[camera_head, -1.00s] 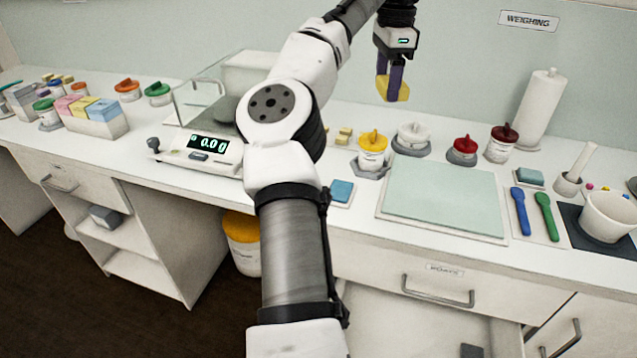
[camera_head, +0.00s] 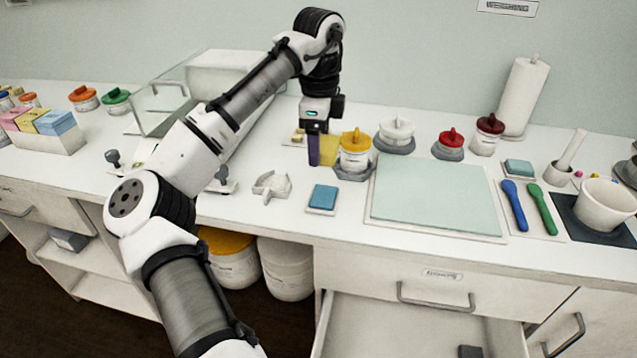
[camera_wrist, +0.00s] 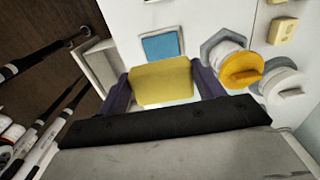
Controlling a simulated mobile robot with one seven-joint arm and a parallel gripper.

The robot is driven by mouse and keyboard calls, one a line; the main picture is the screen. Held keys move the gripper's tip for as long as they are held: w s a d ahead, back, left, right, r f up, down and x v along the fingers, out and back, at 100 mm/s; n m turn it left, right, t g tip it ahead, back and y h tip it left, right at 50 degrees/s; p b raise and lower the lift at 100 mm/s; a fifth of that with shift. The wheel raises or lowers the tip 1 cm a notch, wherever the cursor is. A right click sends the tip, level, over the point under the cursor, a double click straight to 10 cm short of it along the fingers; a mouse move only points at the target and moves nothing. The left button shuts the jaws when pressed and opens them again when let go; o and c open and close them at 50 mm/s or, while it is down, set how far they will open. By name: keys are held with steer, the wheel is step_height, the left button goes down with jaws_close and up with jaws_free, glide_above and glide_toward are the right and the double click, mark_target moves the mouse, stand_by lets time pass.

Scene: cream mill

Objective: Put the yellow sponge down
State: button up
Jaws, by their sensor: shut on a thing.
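The yellow sponge (camera_wrist: 163,82) is between the two purple fingers of my gripper (camera_wrist: 165,88) in the wrist view. My gripper (camera_head: 318,150) is shut on it. In the head view the sponge (camera_head: 329,150) shows beside the fingers, partly hidden by them. It hangs low near the counter, just left of the yellow-lidded jar. I cannot tell whether its lower edge touches the counter.
The yellow-lidded jar (camera_head: 355,152) stands close on the right. A blue sponge (camera_head: 323,197) on a small mat and a white holder (camera_head: 271,185) lie in front. A pale green mat (camera_head: 436,195) is to the right. A drawer (camera_head: 390,325) is open below.

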mark_target(319, 195)
step_height(319, 195, down, 11)
steer(key=shift+r+p, duration=0.2)
steer(key=shift+p, duration=0.25)
steer(key=shift+f, duration=0.15)
steer(key=o, duration=0.9)
steer(key=shift+o, duration=0.2)
step_height(319, 195, up, 12)
steer(key=shift+r+b, duration=0.2)
steer(key=shift+b, duration=0.25)
